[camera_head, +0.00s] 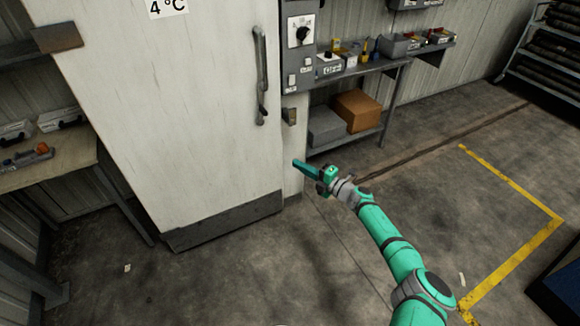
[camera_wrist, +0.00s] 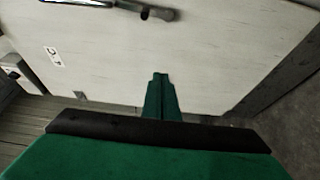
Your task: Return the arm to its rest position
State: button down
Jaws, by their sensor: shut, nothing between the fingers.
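My arm (camera_head: 392,245) is green and reaches up and left from the lower right of the head view. My gripper (camera_head: 297,164) is at its end, in front of the lower right edge of a large white door. Its fingers are together with nothing between them. In the wrist view the gripper (camera_wrist: 162,82) points at the pale door surface (camera_wrist: 200,50). I cannot tell the exact gap between fingertips and door.
The white door (camera_head: 180,110) has a long vertical handle (camera_head: 261,75) and a "4 °C" sign (camera_head: 168,7). A shelf bench (camera_head: 385,75) with a cardboard box (camera_head: 357,110) stands right of it. A table (camera_head: 45,168) stands left. Yellow floor lines (camera_head: 515,192) mark open floor at right.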

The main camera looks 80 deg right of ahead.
jog(key=shift+s+d, duration=0.2)
jog(key=shift+s, duration=0.4)
jog(key=shift+s+d, duration=0.2)
jog(key=shift+s, duration=0.4)
jog(key=shift+a, duration=0.1)
jog(key=s+a+f+m+g+y, duration=0.15)
jog(key=a+f, duration=0.25)
jog(key=a, duration=1.2)
jog(key=a+f+m+y, duration=0.1)
jog(key=a+f+y, duration=0.25)
jog(key=a, duration=1.25)
jog(key=a+f+m+y, duration=0.2)
jog(key=a+f, duration=0.3)
jog(key=a, duration=1.1)
jog(key=w+a+r+m, duration=0.1)
jog(key=a+r+m, duration=0.3)
jog(key=a, duration=1)
jog(key=w+a+r+m, duration=0.1)
jog(key=a+r+m, duration=0.3)
jog(key=a+r, duration=0.6)
jog(key=a, duration=0.5)
jog(key=shift+w+t+y, duration=0.2)
jog(key=shift+t+y, duration=0.15)
jog(key=shift+y, duration=0.05)
